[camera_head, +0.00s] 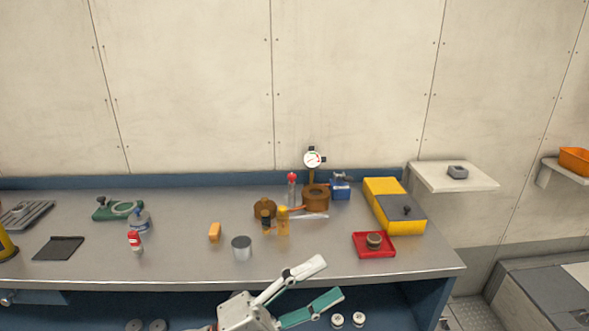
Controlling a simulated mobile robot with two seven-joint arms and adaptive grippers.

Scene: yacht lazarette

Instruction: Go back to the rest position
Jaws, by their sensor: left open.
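My left gripper (318,283) is low in the head view, in front of the workbench's front edge. Its two fingers, one white and one green, are spread apart, and nothing shows between them. It is clear of the objects on the bench. My right gripper does not show in this view. The workbench (185,263) has a grey top with a dark blue back edge.
A red tray (360,250) and a yellow case (383,189) are at right. A pressure gauge (312,159) stands at the back. Round pieces (337,320) lie below the bench.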

